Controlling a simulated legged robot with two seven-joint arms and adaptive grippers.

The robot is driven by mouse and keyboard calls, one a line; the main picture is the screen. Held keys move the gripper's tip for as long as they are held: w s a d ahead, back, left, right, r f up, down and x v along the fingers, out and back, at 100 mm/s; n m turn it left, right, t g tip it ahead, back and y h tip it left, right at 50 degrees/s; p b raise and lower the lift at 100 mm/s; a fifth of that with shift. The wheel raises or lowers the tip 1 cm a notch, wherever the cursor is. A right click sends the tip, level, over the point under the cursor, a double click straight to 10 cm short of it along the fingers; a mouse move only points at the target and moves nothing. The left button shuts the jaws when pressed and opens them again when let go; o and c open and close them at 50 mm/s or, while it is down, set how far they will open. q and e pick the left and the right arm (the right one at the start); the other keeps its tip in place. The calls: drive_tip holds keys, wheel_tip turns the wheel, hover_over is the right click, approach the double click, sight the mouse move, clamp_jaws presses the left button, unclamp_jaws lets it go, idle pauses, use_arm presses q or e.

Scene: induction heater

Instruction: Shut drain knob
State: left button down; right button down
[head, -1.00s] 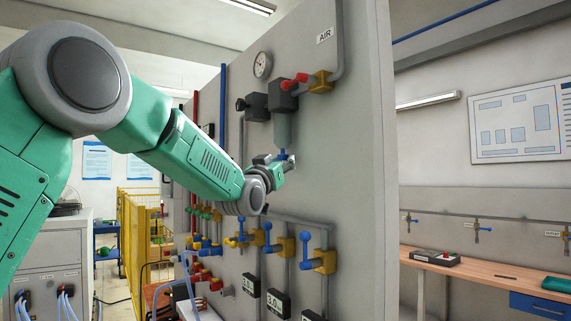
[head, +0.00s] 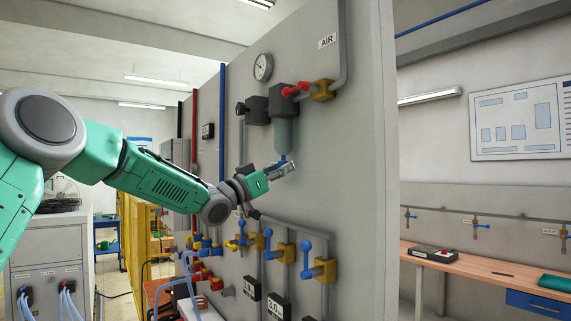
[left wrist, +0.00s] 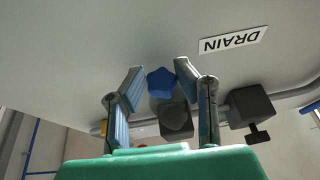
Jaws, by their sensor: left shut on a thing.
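The drain knob (left wrist: 160,82) is a small blue star-shaped knob in the left wrist view, beneath the grey cylinder (left wrist: 175,120). A white DRAIN label (left wrist: 233,40) is on the panel beside it, upside down in this view. My left gripper (left wrist: 159,80) has its two fingers on either side of the knob and is shut on it. In the head view my left gripper (head: 287,169) is at the lower end of the grey filter cylinder (head: 283,138), and a bit of blue (head: 283,158) shows just above the fingers. The knob's turn angle cannot be told. My right gripper is not in view.
The grey panel (head: 350,150) carries a gauge (head: 263,67), a red-handled valve (head: 297,88) above and blue-handled valves (head: 307,258) below my gripper. A workbench (head: 480,271) stands at the right.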

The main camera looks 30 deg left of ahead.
use_arm(q)
drive_tip(key=shift+a+r+m+h+p, duration=0.1)
drive_tip(key=shift+r+m+h+p, duration=0.25)
drive_tip(key=shift+h, duration=0.25)
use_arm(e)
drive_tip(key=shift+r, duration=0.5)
use_arm(q)
drive_tip(key=shift+s, duration=0.1)
drive_tip(key=c, duration=1.5)
unclamp_jaws()
drive_tip(key=o, duration=0.3)
drive_tip(key=shift+s+a, duration=0.1)
drive_tip(key=shift+s, duration=0.05)
drive_tip(key=v, duration=1.3)
drive_tip(key=shift+a, duration=0.35)
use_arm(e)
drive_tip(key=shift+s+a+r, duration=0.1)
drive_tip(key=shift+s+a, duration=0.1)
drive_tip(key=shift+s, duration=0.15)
use_arm(q)
drive_tip(key=shift+d+r, duration=0.1)
drive_tip(key=shift+r, duration=0.1)
